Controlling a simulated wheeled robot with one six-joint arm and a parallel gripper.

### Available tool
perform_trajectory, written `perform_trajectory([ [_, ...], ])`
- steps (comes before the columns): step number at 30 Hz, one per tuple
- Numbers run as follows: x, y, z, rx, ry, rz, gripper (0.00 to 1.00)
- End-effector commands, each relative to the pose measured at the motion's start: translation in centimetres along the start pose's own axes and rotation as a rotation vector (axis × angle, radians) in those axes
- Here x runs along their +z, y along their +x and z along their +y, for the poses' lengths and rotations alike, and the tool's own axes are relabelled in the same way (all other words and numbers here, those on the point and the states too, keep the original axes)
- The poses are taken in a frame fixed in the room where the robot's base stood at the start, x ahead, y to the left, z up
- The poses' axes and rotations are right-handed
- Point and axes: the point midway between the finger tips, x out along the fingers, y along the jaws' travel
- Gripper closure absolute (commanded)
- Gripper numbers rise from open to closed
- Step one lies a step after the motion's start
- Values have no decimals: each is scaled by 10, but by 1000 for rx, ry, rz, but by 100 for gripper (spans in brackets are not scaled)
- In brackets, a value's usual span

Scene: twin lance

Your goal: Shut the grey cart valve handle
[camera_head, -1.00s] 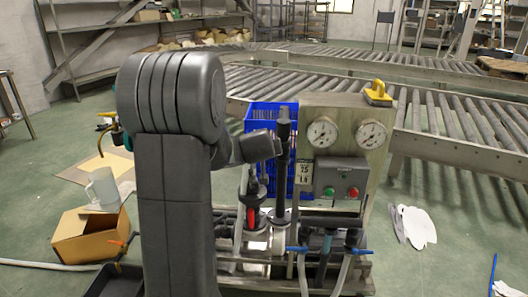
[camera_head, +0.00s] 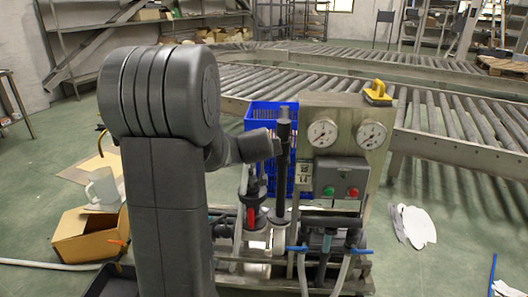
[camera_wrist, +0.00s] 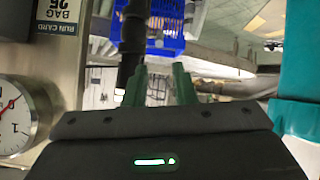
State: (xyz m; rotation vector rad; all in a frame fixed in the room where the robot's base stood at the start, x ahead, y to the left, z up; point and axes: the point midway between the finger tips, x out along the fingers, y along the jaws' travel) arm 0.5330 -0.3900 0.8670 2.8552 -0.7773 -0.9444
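The cart's steel panel (camera_head: 345,105) stands right of centre in the head view. A tall dark grey post (camera_head: 283,165) rises upright at its left; I cannot tell whether this is the valve handle. A red-and-black lever part (camera_head: 251,214) sits low beside it. My arm's end reaches toward the post's upper part, and my gripper is not clear in the head view. In the wrist view my gripper (camera_wrist: 160,84) shows two green-grey fingers with a gap between them, nothing visibly held. A dark bar (camera_wrist: 133,35) stands beyond the left finger; contact cannot be told.
The panel has two gauges (camera_head: 371,134) and a box with green and red buttons (camera_head: 341,179). Two blue handles (camera_head: 297,248) sit low in front with hoses. A blue crate (camera_head: 262,117) is behind. Roller conveyors (camera_head: 450,115) fill the back.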

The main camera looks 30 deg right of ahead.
Motion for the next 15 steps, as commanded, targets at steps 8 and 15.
perform_trajectory([
  [8,-4,-52,1,0,0,4,76],
  [15,-4,-100,1,1,0,3,76],
])
